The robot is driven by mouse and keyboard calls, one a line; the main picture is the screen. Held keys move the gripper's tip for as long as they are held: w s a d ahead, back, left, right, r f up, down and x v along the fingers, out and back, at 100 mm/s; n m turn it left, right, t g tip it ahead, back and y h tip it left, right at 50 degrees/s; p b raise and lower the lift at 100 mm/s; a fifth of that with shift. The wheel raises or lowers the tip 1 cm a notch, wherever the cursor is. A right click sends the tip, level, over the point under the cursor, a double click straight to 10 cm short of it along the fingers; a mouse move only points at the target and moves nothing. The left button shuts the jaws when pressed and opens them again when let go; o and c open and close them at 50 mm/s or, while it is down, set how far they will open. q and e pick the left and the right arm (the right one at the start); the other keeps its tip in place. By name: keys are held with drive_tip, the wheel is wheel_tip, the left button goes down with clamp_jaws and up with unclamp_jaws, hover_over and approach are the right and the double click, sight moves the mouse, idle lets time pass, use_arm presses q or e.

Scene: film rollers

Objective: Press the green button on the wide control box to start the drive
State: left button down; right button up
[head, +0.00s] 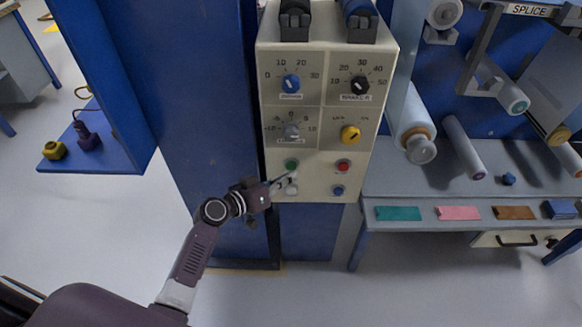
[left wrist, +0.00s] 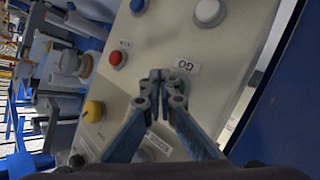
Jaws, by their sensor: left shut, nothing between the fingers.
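The control box (head: 312,140) is a cream panel with knobs above and buttons below. In the head view the green button (head: 291,164) shows at the lower left of the panel, just above my left gripper (head: 290,179). My left gripper reaches in from the left with its fingers shut and empty, close to the panel. In the left wrist view the shut fingertips (left wrist: 158,75) are in front of the panel beside the GO label (left wrist: 186,65). My right gripper is not in view.
A red button (head: 343,166), a blue button (head: 338,190) and a white button (left wrist: 210,12) are near the green one. A yellow knob (head: 350,134) is above. A blue cabinet (head: 200,110) stands left of the box, and a bench (head: 440,185) with rollers stands right.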

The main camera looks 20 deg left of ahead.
use_arm(q)
drive_tip(key=shift+w, duration=0.15)
idle(0.3)
drive_tip(key=shift+w+a+b, duration=0.1)
drive_tip(key=shift+w+b, duration=0.2)
drive_tip(key=shift+w+a+b, duration=0.2)
drive_tip(key=shift+w+b, duration=0.1)
drive_tip(key=shift+w, duration=0.15)
idle(0.6)
idle(0.4)
drive_tip(key=shift+s+d, duration=0.3)
drive_tip(key=shift+s, duration=0.6)
drive_tip(key=s, duration=0.2)
drive_tip(key=s+d+p, duration=0.1)
drive_tip(key=s, duration=0.1)
drive_tip(key=shift+s+d, duration=0.2)
drive_tip(key=shift+s, duration=0.2)
idle(0.3)
